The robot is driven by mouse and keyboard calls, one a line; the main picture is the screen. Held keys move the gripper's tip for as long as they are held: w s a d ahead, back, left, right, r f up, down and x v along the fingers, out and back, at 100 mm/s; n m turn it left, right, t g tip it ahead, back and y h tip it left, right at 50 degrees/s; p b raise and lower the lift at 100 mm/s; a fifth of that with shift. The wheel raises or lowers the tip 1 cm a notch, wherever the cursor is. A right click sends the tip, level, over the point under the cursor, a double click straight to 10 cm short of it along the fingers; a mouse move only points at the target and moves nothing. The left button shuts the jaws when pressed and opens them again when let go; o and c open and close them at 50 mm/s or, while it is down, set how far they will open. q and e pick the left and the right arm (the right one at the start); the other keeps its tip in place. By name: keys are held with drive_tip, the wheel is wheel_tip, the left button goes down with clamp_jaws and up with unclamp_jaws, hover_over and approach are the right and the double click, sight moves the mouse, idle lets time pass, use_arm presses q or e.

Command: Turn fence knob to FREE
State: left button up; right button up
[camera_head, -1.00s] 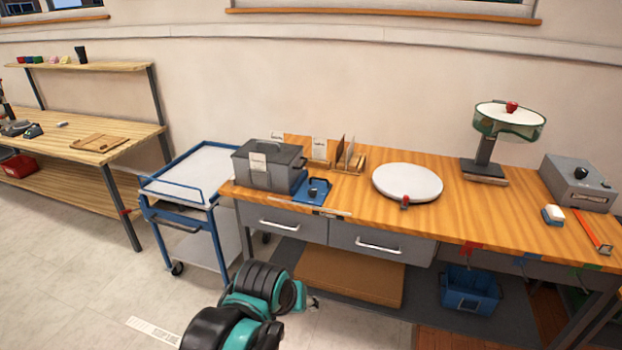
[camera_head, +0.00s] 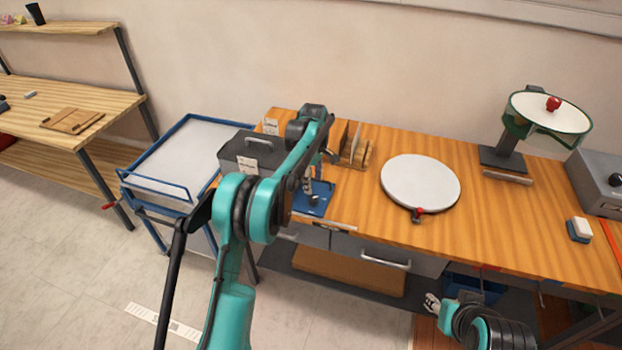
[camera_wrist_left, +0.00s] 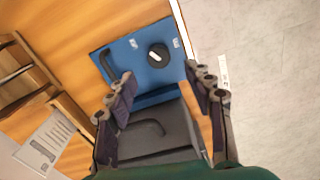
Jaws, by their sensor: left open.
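A blue plate (camera_head: 322,207) lies on the wooden bench by the front edge, beside a grey lidded box (camera_head: 236,152). A round black knob (camera_wrist_left: 158,55) with a white pointer mark sits on the plate in the left wrist view. Its small labels are too small to read. My left gripper (camera_head: 318,178) is open above the plate. In the left wrist view its fingers (camera_wrist_left: 160,88) stand apart, with the plate's edge and the box lid seen between and beyond them. Nothing is held. My right gripper (camera_head: 432,303) is low in front of the bench; its fingers are too small to judge.
A blue-railed cart (camera_head: 190,160) stands left of the bench. A wooden rack (camera_head: 355,155) is behind the plate. A white turntable (camera_head: 420,182) with a red-topped clamp is to the right. A dark stand with a round white dish (camera_head: 550,110) is farther right.

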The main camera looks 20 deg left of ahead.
sight(313, 197)
use_arm(q)
drive_tip(key=shift+w+a+f, duration=0.1)
drive_tip(key=shift+w+f, duration=0.2)
wheel_tip(313, 197, down, 7)
drive_tip(key=shift+s+f+b, duration=0.15)
drive_tip(key=shift+f+b, duration=0.05)
drive_tip(key=shift+b, duration=0.75)
drive_tip(key=c, duration=1.2)
